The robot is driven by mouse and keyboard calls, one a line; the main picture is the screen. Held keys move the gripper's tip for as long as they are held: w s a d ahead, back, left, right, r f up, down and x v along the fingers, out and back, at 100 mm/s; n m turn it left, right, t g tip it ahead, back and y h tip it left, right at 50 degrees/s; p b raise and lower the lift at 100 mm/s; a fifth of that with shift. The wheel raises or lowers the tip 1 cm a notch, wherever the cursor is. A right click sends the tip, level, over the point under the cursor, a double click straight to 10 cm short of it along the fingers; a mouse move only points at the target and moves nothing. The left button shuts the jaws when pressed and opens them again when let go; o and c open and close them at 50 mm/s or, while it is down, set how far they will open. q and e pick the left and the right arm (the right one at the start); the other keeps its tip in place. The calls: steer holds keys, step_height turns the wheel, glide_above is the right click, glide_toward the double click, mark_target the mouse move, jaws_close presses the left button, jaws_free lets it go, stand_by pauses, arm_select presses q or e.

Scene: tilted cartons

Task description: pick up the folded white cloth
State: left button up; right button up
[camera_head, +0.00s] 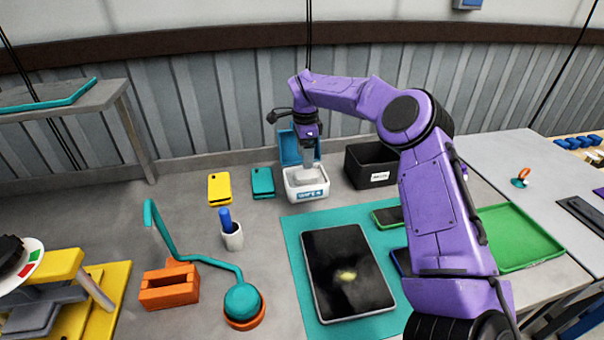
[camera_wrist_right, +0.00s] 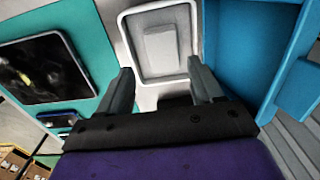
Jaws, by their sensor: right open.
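The folded white cloth (camera_head: 307,177) lies inside a small white box (camera_head: 307,194) with a teal lid standing open behind it. In the right wrist view the cloth (camera_wrist_right: 161,44) is a pale folded block in the middle of the box (camera_wrist_right: 133,20). My right gripper (camera_head: 309,165) points down over the box, close above the cloth. In the right wrist view its two fingers (camera_wrist_right: 164,80) are apart with nothing between them. I cannot tell whether the fingertips touch the cloth. My left gripper is not in view.
A black bin (camera_head: 362,168) stands just right of the box. Teal (camera_head: 263,182) and yellow (camera_head: 219,188) cases lie to its left. A tablet (camera_head: 346,272) lies on a teal mat (camera_head: 296,236) in front. A white cup (camera_head: 232,237) holds a blue item. A green tray (camera_head: 520,238) is at right.

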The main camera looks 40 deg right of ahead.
mark_target(306, 174)
steer(key=f, duration=0.2)
steer(key=f+p, duration=0.1)
steer(key=f, duration=0.1)
steer(key=f+p, duration=0.1)
steer(key=f, duration=0.1)
steer(key=shift+d+f, duration=0.35)
steer(key=c, duration=0.8)
step_height(306, 174, up, 2)
steer(key=shift+w+r+b, duration=0.15)
steer(key=shift+r+b, duration=0.1)
steer(key=shift+b, duration=0.8)
steer(key=s+a+r+b, duration=0.4)
steer(key=s+a+r, duration=0.6)
steer(key=shift+r+b, duration=0.3)
